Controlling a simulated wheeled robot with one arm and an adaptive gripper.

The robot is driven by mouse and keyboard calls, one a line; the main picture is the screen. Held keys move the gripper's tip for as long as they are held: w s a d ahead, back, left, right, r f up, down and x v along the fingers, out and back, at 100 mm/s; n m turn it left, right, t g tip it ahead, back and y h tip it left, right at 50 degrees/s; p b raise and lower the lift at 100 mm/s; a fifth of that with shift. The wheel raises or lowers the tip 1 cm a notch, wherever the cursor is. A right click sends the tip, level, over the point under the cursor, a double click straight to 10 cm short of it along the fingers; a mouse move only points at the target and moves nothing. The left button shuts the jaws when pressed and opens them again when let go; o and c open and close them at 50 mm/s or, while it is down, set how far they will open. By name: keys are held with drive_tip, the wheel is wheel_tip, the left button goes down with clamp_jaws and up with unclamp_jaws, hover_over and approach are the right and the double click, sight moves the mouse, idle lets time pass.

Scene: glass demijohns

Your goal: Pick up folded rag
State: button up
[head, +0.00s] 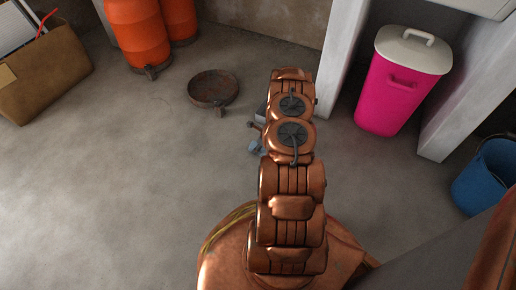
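My copper-coloured arm reaches forward through the middle of the head view and covers whatever lies beneath it. A small pale blue-grey piece (256,146) shows low beside the arm's left edge; it may be the folded rag, but too little of it shows to be sure. Small grey and brownish parts just above it, at the arm's left edge, may belong to my gripper. The fingertips cannot be made out, so I cannot see whether the gripper is open or touching anything.
A rusty round pan (213,88) stands on the concrete floor (110,190). Orange barrels (137,35) and a cardboard box (48,70) are at upper left. A pink bin (392,92) with a white lid stands between white uprights at right, near a blue bucket (486,177). The left floor is clear.

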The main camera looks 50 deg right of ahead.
sight(255, 145)
wheel_tip(255, 145, up, 4)
drive_tip(key=p, duration=0.2)
drive_tip(key=shift+r+p, duration=0.25)
drive_tip(key=shift+p, duration=0.1)
drive_tip(key=s+p, duration=0.1)
drive_tip(key=s, duration=0.4)
drive_tip(key=s+p, duration=0.1)
drive_tip(key=s, duration=0.4)
drive_tip(key=s+p, duration=0.1)
drive_tip(key=s, duration=0.5)
drive_tip(key=shift+d+r+p, duration=0.25)
drive_tip(key=shift+p, duration=0.05)
